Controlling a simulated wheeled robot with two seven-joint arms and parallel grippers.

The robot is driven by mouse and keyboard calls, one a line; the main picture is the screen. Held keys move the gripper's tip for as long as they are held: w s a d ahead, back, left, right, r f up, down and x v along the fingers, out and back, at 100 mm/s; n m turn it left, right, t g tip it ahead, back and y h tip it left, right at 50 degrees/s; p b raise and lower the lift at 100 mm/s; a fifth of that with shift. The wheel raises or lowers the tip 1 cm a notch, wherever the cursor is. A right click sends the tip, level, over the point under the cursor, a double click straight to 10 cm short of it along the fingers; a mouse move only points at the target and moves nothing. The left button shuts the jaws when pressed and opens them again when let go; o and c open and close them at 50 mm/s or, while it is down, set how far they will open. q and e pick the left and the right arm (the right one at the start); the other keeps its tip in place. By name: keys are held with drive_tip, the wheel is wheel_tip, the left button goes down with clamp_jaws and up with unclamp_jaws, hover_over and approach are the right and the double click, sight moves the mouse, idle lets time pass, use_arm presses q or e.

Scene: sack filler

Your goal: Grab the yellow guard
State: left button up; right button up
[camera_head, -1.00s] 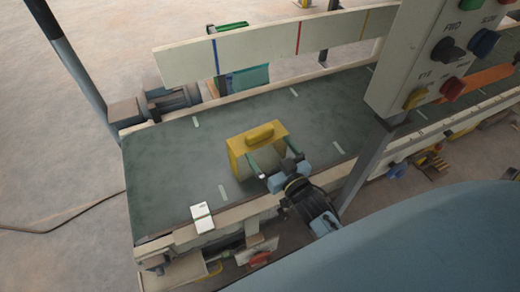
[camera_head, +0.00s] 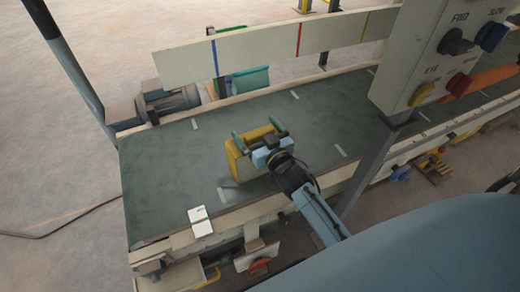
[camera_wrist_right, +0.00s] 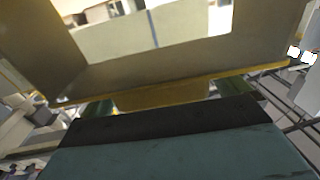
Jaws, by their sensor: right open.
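The yellow guard (camera_head: 237,161) stands on the green conveyor belt, partly covered by my right gripper in the head view. My right gripper (camera_head: 258,132) is open at the guard's top, with one finger to either side of the handle area. In the right wrist view the guard (camera_wrist_right: 190,65) fills the upper part, and its yellow handle (camera_wrist_right: 160,95) lies between the two green fingers. Whether the fingers touch the handle cannot be told. My left gripper is not in view.
The conveyor belt (camera_head: 165,185) is mostly bare around the guard. A white card (camera_head: 200,220) lies at its front edge. A control box (camera_head: 425,60) on a post (camera_head: 368,170) stands to the right. A cream side board (camera_head: 260,50) runs behind.

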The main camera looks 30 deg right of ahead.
drive_tip(key=shift+c, duration=0.3)
drive_tip(key=c, duration=1.3)
drive_tip(key=shift+r, duration=0.1)
